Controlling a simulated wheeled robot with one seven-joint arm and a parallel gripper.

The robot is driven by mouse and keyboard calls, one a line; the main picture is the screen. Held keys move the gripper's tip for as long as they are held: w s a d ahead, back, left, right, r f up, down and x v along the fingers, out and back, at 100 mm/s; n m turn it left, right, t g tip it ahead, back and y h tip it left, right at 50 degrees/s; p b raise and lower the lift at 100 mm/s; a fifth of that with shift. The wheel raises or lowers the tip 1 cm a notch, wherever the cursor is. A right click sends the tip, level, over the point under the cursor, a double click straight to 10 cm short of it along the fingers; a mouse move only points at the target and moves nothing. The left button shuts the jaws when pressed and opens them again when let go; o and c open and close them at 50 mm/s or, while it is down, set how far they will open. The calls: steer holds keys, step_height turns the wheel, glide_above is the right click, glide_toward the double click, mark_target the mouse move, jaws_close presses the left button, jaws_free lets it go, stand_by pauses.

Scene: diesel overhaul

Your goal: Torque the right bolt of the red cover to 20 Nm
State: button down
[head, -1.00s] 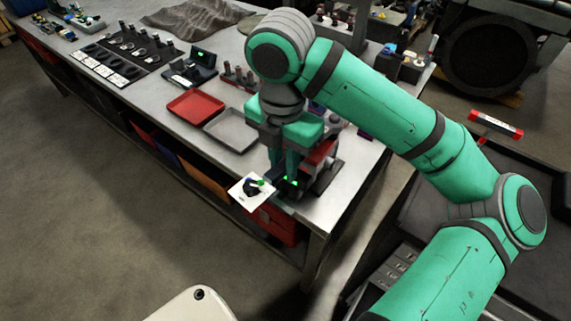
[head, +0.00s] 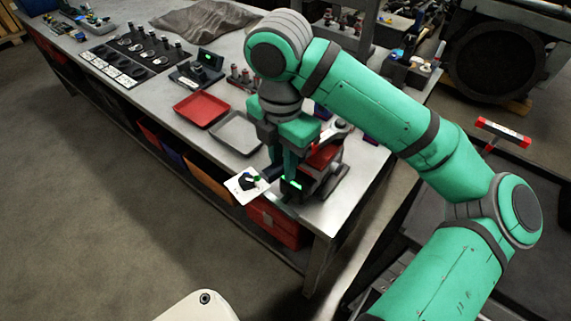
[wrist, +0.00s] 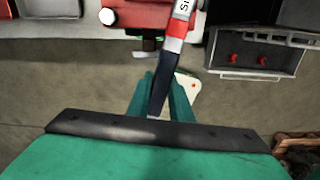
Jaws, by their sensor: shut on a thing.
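My gripper (head: 283,186) is low over the near corner of the bench, its fingers pointing down. In the wrist view my fingers (wrist: 160,102) are closed around the dark handle of a tool (wrist: 161,82), which looks like a wrench with a red section and a lettered white label. The cover also shows in the head view (head: 323,156), partly behind my gripper. A pale round part (wrist: 108,16) sits at the cover's left; I cannot tell whether the right bolt is visible.
A white card with a black dial (head: 243,188) shows at the bench edge beside my gripper. A red tray (head: 200,109) and a grey tray (head: 236,132) lie behind it. A red-ended bar (head: 503,132) is at the right. Open floor (head: 130,220) lies in front of the bench.

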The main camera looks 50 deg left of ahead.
steer(key=shift+a, duration=0.2)
steer(key=shift+a+m, duration=0.3)
steer(key=shift+a, duration=0.15)
stand_by(0.4)
steer(key=shift+a+m, duration=0.3)
steer(key=shift+a, duration=0.15)
steer(key=shift+r, duration=0.15)
steer(key=shift+r, duration=1.65)
